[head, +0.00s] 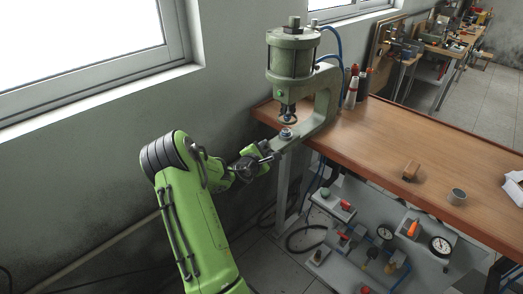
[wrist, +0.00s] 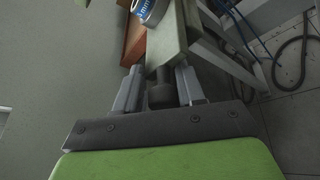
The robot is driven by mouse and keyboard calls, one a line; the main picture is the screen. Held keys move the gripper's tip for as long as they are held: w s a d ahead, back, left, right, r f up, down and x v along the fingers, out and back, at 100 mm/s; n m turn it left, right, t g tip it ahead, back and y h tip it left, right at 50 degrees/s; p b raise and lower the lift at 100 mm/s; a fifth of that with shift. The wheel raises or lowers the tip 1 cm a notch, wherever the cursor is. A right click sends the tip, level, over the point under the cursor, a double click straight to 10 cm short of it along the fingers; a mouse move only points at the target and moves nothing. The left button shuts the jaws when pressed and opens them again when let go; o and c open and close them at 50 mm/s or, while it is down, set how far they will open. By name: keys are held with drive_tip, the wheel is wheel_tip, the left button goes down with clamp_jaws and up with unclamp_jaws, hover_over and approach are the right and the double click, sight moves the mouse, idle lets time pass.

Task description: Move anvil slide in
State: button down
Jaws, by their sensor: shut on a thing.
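The pneumatic press (head: 292,58) stands at the left end of the wooden bench. Its anvil slide (head: 280,142) is a pale green bar that sticks out toward my arm below the ram. A round anvil with a blue ring (head: 287,133) sits on it. In the wrist view the slide (wrist: 178,48) runs away from me, with the blue-ringed anvil (wrist: 150,10) near the top edge. My gripper (head: 268,154) is at the slide's near end. In the wrist view its fingers (wrist: 160,86) are shut on a dark knob (wrist: 162,97) at that end.
The wooden bench (head: 430,165) holds bottles (head: 352,92), a brown block (head: 411,170) and a grey cup (head: 457,196). A grey panel (head: 345,262) with valves and gauges is below. A blue hose (head: 340,62) loops behind the press. The wall is close on the left.

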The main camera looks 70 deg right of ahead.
drive_tip(key=c, duration=0.9)
unclamp_jaws()
drive_tip(key=shift+s+f, duration=0.3)
drive_tip(key=shift+s, duration=0.2)
drive_tip(key=shift+o, duration=0.3)
drive_tip(key=shift+d, duration=0.1)
drive_tip(key=shift+w+r, duration=0.15)
drive_tip(key=shift+w+a+r, duration=0.1)
drive_tip(key=shift+a+r, duration=0.05)
drive_tip(key=shift+a, duration=0.3)
drive_tip(key=v, duration=1.4)
drive_tip(key=shift+a+r, duration=0.25)
drive_tip(key=shift+a, duration=0.1)
